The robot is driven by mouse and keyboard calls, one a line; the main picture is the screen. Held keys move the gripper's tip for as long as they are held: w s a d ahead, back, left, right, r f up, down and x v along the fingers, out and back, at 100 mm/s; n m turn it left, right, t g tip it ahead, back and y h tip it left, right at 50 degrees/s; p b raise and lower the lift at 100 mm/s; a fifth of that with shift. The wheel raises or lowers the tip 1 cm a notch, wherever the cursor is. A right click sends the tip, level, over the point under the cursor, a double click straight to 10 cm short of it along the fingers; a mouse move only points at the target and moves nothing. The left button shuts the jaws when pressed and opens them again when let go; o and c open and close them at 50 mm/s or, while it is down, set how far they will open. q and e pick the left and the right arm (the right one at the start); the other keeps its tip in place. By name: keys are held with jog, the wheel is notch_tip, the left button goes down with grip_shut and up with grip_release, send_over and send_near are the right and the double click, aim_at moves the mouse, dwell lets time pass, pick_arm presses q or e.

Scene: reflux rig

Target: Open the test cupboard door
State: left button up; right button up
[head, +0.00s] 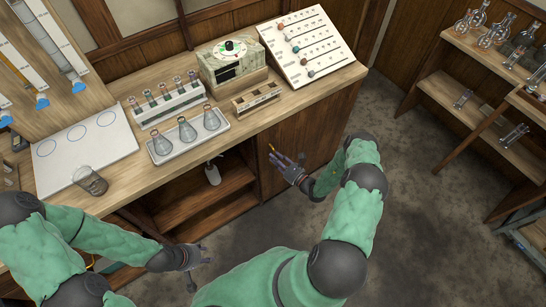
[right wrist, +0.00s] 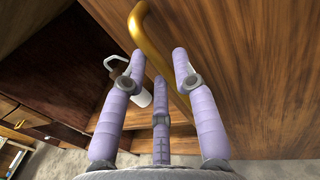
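The test cupboard door (head: 318,118) is a brown wooden panel under the right part of the bench. It fills the right side of the right wrist view (right wrist: 255,75). It looks shut or nearly so; I cannot tell which. Its curved brass handle (right wrist: 152,38) runs between the fingers of my right gripper (right wrist: 160,65), which are spread and not closed on it. In the head view, my right gripper (head: 281,160) is at the door's left side, by the handle (head: 271,147). My left gripper (head: 205,256) is empty, low in front of the open shelves, fingers apart.
Flasks in a tray (head: 200,148), a test-tube rack (head: 165,104) and a beaker (head: 91,181) stand on the bench. The floor (head: 425,190) to the right is clear.

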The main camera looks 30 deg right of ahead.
jog(key=shift+x, duration=0.95)
grip_shut()
jog(key=shift+s, duration=0.1)
